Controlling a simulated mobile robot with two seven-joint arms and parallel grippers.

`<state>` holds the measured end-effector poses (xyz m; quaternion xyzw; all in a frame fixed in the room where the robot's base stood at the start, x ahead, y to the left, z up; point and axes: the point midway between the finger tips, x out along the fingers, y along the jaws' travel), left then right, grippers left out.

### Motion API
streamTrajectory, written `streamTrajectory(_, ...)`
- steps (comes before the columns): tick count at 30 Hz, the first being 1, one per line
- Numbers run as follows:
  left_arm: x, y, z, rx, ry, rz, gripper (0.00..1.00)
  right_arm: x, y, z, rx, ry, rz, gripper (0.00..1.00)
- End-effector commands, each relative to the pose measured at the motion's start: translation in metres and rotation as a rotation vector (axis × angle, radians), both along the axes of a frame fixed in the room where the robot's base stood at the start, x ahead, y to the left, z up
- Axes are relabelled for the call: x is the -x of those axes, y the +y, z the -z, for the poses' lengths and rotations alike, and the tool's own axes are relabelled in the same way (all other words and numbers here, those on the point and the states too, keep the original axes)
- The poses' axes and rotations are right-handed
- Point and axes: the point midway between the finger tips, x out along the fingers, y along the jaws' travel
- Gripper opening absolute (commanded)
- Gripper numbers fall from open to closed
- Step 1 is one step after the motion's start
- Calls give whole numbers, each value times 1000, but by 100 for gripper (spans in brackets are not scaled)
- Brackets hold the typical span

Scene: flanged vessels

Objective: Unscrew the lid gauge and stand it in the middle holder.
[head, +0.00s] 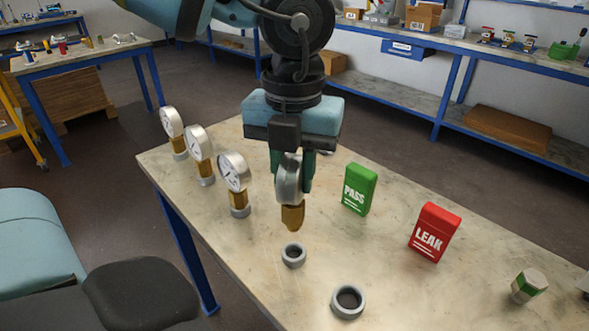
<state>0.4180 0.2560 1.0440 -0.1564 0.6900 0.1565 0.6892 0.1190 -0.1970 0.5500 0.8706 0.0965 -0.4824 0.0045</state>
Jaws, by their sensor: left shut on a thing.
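My left gripper (292,178) comes down from the top and is shut on a gauge (292,216). The gauge has a round silver case, seen nearly edge-on, and a brass stem pointing down. It hangs roughly upright, its stem tip above and apart from an empty grey ring holder (293,256). A larger empty grey ring (348,302) lies nearer the front. Three similar gauges stand upright in grey ring holders to the left: a near one (234,172), a second (199,143) and a far one (172,123). No flanged vessel or lid is recognisable. My right gripper is not in view.
The marble-look table (270,295) holds a green PASS block (359,189), a red LEAK block (434,232) and a green-and-white hexagonal piece (528,286) at the right. The table is clear between the rings and the blocks. Blue-framed shelves (450,100) stand behind.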

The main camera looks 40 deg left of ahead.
Motion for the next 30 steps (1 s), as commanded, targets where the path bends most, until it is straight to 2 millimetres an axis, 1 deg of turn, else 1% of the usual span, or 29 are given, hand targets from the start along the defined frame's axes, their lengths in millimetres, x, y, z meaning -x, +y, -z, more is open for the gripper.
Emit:
streamTrajectory(2, -1, 0, 1, 2, 0, 0, 0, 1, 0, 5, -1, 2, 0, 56)
streamTrajectory(5, -1, 0, 9, 1, 3, 1, 0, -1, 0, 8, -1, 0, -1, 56)
streamTrajectory(13, -1, 0, 34, 2, 4, 1, 0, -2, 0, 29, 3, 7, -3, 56)
streamTrajectory(18, -1, 0, 47, 2, 1, 1, 0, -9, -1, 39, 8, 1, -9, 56)
streamTrajectory(22, -1, 0, 50, 1, 0, 1, 0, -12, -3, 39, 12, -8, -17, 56)
streamTrajectory(30, -1, 0, 50, 2, -1, 1, 0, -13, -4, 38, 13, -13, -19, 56)
